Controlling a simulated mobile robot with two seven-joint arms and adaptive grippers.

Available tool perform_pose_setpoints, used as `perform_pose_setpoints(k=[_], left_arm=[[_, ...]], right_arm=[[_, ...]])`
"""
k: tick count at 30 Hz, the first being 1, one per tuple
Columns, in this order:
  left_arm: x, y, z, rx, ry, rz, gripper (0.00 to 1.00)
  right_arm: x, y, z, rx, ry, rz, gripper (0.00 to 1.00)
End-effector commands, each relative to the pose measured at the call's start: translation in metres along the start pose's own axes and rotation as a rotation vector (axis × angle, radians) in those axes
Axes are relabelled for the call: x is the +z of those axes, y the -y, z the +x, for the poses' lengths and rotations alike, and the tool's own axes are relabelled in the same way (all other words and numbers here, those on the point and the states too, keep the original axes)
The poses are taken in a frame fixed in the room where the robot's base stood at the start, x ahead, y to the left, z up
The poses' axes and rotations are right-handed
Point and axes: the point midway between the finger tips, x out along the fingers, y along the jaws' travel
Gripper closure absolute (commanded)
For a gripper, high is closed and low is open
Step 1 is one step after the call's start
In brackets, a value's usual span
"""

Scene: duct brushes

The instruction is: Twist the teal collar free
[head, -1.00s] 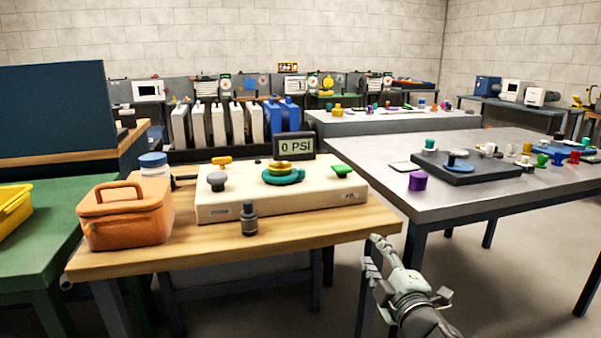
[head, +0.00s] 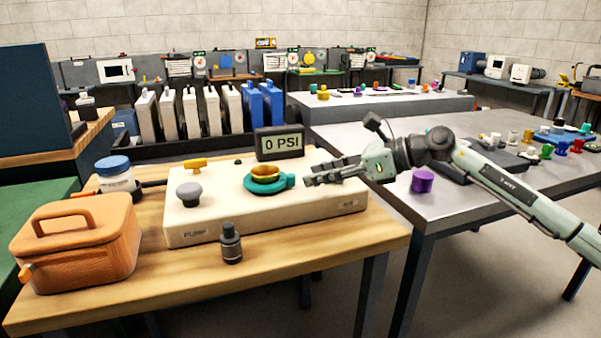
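The teal collar (head: 270,188) is a flat ring around a brass-yellow fitting (head: 265,173) on top of the cream pump box (head: 215,229). A teal lug on its right side points toward my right gripper (head: 309,177). That gripper has come in from the right, with its fingertips just right of the lug, over the box. I cannot tell whether the fingertips touch the lug, or how far apart they are. My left gripper is out of view.
A display reading 0 PSI (head: 280,143) stands behind the collar. A grey knob (head: 189,193), an orange handle (head: 195,164), a dark bottle (head: 231,243), an orange case (head: 78,245) and a blue-lidded jar (head: 115,178) are nearby. A purple cup (head: 422,180) sits on the right table.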

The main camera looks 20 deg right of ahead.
Motion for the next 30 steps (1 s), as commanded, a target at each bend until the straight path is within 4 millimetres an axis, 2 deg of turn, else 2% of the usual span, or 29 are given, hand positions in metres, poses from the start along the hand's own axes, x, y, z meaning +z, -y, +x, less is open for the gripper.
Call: perform_pose_setpoints(k=[3,9,19,27,30], left_arm=[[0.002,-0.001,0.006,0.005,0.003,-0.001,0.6],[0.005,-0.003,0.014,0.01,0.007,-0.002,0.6],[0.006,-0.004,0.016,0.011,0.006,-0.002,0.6],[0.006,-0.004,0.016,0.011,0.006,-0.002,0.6],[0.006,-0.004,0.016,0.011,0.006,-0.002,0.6]], right_arm=[[0.003,-0.001,0.02,0.004,0.003,0.001,0.62],[0.002,-0.001,0.04,0.002,0.003,0.002,0.62],[0.001,-0.001,0.044,0.001,0.002,0.002,0.64],[0.001,-0.001,0.044,0.001,0.002,0.002,0.97],[0.001,-0.001,0.044,0.001,0.002,0.002,1.0]])
